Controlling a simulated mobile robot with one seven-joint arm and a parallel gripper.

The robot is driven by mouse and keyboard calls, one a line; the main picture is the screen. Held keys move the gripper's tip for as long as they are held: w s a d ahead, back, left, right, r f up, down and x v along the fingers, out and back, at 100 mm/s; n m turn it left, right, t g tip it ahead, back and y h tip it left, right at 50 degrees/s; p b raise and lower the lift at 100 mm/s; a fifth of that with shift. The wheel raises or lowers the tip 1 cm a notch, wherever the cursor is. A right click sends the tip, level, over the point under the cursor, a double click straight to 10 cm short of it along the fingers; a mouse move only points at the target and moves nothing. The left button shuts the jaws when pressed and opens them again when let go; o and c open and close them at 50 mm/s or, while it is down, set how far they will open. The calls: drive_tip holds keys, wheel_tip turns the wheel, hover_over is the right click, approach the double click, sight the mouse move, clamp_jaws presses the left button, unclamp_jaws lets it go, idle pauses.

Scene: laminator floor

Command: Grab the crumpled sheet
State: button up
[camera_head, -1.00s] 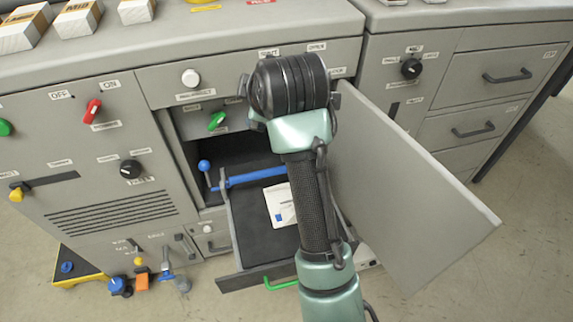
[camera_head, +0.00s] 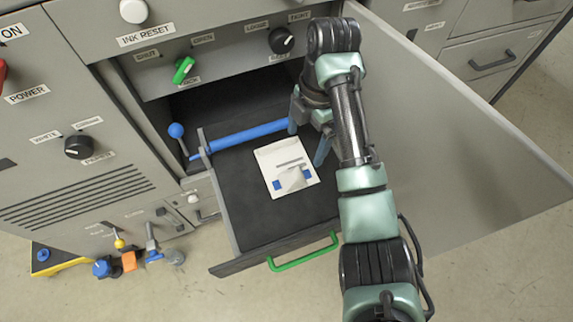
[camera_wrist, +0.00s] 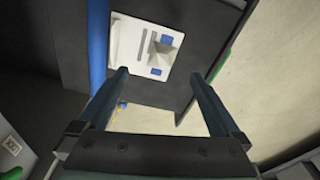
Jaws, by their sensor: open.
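The crumpled sheet (camera_head: 287,167) is white with grey bars and blue squares, and a folded-up part rises at its middle. It lies on the dark tray (camera_head: 262,220) pulled out of the open cabinet. It also shows in the wrist view (camera_wrist: 145,47), beyond the fingertips. My gripper (camera_head: 308,145) is open and empty, above the right side of the tray, apart from the sheet. In the wrist view my gripper (camera_wrist: 160,75) has its two fingers spread wide, with the sheet's lower edge near the left fingertip.
A blue roller bar (camera_head: 248,136) crosses the tray behind the sheet. A blue-knobbed lever (camera_head: 177,131) stands left of it. The open grey door (camera_head: 455,150) stands close to the right of my arm. A green handle (camera_head: 303,252) is on the tray's front.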

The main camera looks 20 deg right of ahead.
drive_tip(key=b, duration=0.1)
hover_over(297, 173)
drive_tip(key=w+d, duration=0.1)
drive_tip(key=f, duration=0.5)
drive_tip(key=shift+d+f, duration=0.2)
drive_tip(key=shift+f, duration=0.1)
drive_tip(key=f, duration=0.1)
drive_tip(key=a+f+b, duration=0.1)
drive_tip(key=f, duration=0.1)
drive_tip(key=s+f, duration=0.1)
drive_tip(key=f, duration=0.1)
drive_tip(key=shift+a, duration=0.15)
drive_tip(key=c, duration=1.4)
